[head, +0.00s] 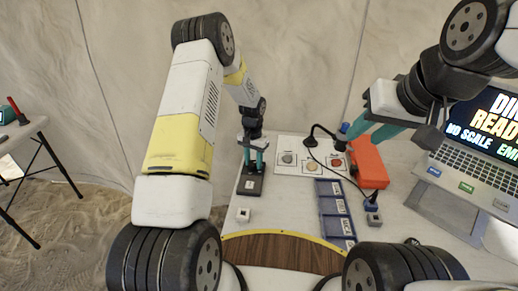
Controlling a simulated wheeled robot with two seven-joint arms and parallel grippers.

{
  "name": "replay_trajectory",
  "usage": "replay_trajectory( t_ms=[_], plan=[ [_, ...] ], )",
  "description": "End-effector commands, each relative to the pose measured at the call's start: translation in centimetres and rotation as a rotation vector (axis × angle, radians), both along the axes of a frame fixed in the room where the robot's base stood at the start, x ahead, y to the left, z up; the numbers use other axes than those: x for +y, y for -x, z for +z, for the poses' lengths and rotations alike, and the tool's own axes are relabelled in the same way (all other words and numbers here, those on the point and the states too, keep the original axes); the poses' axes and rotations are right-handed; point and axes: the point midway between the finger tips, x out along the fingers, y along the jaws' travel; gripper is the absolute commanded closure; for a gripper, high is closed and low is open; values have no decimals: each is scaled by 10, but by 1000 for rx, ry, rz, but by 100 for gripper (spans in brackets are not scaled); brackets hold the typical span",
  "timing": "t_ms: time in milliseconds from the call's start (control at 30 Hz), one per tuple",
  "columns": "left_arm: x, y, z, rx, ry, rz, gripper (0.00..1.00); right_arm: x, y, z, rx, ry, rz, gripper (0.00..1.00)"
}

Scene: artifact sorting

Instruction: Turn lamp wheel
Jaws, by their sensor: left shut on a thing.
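A black gooseneck lamp (311,140) stands at the back of the table and arches over a white sheet with several round samples (288,158). I cannot clearly make out its wheel; a small blue part (344,128) shows beside its dark right end. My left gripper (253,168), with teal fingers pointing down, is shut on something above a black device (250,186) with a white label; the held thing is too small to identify. My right gripper (367,137) has its teal fingers apart, beside the blue part and above an orange case.
The orange case (370,165) lies right of the lamp. A blue compartment tray (334,212), a grey block with a blue top (373,217) and a white cube (243,215) are nearer. A laptop (475,150) stands on the right. A side table (22,130) is far left.

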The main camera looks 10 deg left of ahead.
Motion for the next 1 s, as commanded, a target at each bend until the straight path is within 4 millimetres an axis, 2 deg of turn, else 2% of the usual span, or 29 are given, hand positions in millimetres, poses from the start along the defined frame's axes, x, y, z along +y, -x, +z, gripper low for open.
replay_trajectory(
  t_ms=[1000],
  plan=[
    [0,0,1,-1,0,-948,100,0,0,0,0,0,0,64]
  ],
)
